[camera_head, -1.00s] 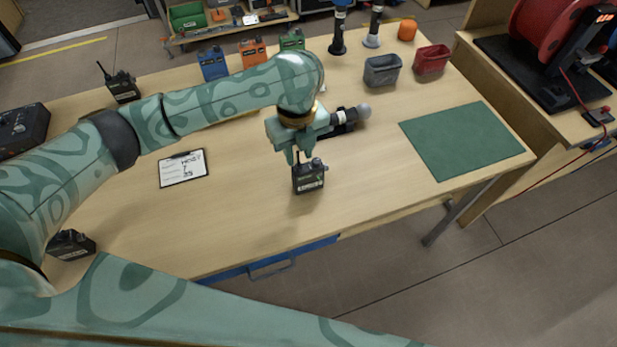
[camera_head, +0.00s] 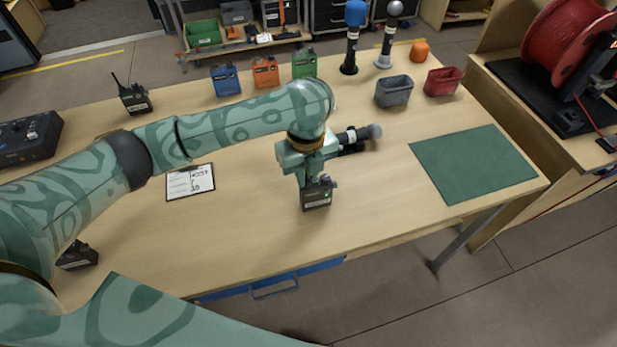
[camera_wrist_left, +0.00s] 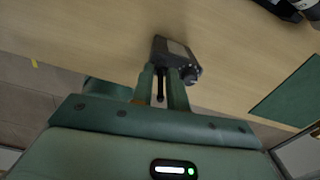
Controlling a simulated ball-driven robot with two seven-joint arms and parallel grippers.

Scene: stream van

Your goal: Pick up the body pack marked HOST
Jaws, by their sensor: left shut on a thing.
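A small black body pack (camera_head: 317,197) with a pale label stands near the middle of the table. The label is too small to read. My left gripper (camera_head: 308,183) is over its top and shut on it. In the left wrist view the pack (camera_wrist_left: 176,47) shows at the tips of the gripper (camera_wrist_left: 163,82). I cannot tell whether the pack is clear of the table. A clipboard (camera_head: 190,182) has handwriting that seems to read HOST with figures below. Another black pack (camera_head: 135,98) with an antenna stands at the back left; a further one (camera_head: 78,256) is partly hidden by my arm. My right gripper is out of view.
A dark microphone (camera_head: 365,134) lies behind my gripper. Grey (camera_head: 394,93) and red (camera_head: 443,82) bins stand back right. A green mat (camera_head: 472,165) lies bare on the right.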

